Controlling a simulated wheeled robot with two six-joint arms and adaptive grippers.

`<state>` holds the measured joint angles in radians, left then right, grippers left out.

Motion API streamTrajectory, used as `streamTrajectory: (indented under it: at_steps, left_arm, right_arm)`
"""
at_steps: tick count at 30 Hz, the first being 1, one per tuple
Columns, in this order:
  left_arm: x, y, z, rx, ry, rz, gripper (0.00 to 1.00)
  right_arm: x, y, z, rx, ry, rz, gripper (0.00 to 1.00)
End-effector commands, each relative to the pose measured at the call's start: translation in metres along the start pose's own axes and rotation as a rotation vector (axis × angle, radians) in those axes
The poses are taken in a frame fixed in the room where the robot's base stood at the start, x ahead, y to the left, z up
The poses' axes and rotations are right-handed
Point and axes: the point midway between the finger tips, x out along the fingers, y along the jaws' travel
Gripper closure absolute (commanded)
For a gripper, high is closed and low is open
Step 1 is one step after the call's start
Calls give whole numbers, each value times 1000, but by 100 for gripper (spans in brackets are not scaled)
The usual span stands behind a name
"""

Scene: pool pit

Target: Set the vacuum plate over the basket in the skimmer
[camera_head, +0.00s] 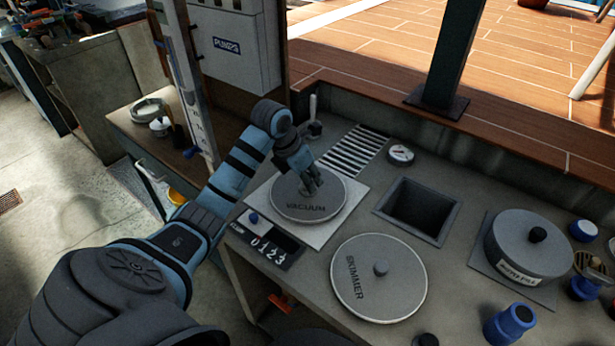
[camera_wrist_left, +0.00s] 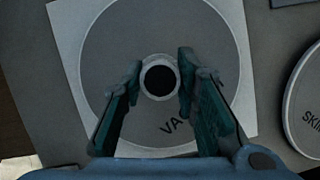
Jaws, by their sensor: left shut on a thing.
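The vacuum plate (camera_head: 333,198) is a round grey disc lettered VACUUM, over a pale square mat (camera_head: 323,235) on the bench. My left gripper (camera_head: 313,186) is above its centre. In the left wrist view, the left gripper's fingers (camera_wrist_left: 160,76) are shut on the pale collar around the dark central hole of the vacuum plate (camera_wrist_left: 150,32). I cannot tell whether the plate touches the mat. A round lid lettered SKIMMER (camera_head: 398,292), with a central knob, lies at the front of the bench. No basket shows. My right gripper is out of view.
A dark square opening (camera_head: 418,208) with a raised frame lies right of the plate. A grey lidded pot (camera_head: 528,245) and blue-capped items stand at the right. A slotted grate (camera_head: 352,150), a gauge (camera_head: 400,154) and a 0-1-2-3 panel (camera_head: 265,240) surround the plate.

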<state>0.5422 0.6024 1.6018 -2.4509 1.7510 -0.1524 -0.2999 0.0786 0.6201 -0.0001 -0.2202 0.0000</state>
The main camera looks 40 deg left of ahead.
Motion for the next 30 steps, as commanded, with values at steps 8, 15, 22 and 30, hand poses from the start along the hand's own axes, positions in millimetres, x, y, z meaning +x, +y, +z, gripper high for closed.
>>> streamTrajectory:
  at_steps: [8, 15, 22, 30]
  left_arm:
    - [2, 0, -1, 0, 0, 0, 100]
    - [5, 0, -2, 0, 0, 0, 100]
    - [6, 0, -2, 0, 0, 0, 100]
    - [6, 0, -2, 0, 0, 0, 49]
  right_arm:
    - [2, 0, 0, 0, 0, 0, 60]
    - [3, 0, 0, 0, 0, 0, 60]
    - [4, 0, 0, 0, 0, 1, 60]
    - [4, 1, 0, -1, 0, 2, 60]
